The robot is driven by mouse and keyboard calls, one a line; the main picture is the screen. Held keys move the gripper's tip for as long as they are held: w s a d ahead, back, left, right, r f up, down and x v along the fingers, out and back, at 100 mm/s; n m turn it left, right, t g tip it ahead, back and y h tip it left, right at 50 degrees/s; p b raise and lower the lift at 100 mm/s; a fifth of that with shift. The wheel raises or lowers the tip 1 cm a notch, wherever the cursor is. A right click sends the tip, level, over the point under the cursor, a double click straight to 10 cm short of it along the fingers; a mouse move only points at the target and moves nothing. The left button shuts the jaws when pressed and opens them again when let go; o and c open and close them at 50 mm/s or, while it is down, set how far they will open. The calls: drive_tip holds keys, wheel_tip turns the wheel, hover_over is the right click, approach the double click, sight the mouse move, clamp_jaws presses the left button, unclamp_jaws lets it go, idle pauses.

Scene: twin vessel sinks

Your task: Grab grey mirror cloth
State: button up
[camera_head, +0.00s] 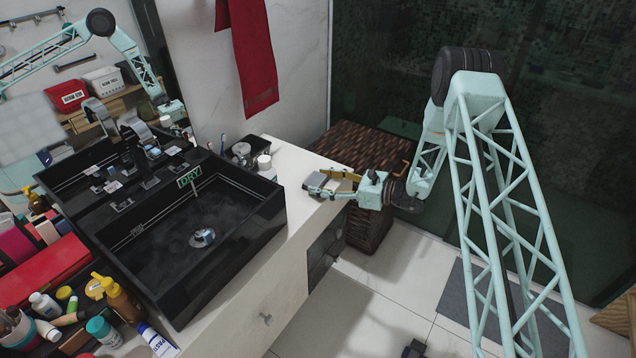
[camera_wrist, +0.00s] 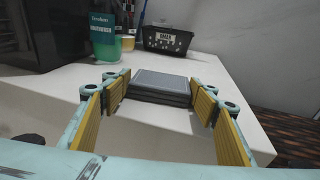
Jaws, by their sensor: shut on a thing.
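The grey mirror cloth (camera_wrist: 160,84) is a flat, dark grey folded stack near the counter's edge in the wrist view. My gripper (camera_wrist: 161,98) has its yellow-padded fingers on the left and right sides of the cloth and is shut on it. In the head view, my gripper (camera_head: 334,183) is at the right end of the white counter, reaching in from the right. The cloth is small there and partly hidden by the fingers.
The white counter (camera_head: 290,165) carries a black vessel sink (camera_head: 275,218) to the left. A brown woven basket (camera_head: 365,230) stands beyond the counter's end.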

sight(321, 182)
drive_tip(key=shift+r, duration=0.15)
drive_tip(key=shift+r+p, duration=0.45)
drive_tip(key=shift+r, duration=1.1)
drive_tip(key=shift+s+r, duration=0.1)
drive_tip(key=shift+s, duration=0.2)
drive_tip(key=s+r+p, duration=0.1)
drive_tip(key=s, duration=1.4)
drive_tip(key=shift+s+d+r+p, duration=0.2)
drive_tip(key=shift+d+p, duration=0.2)
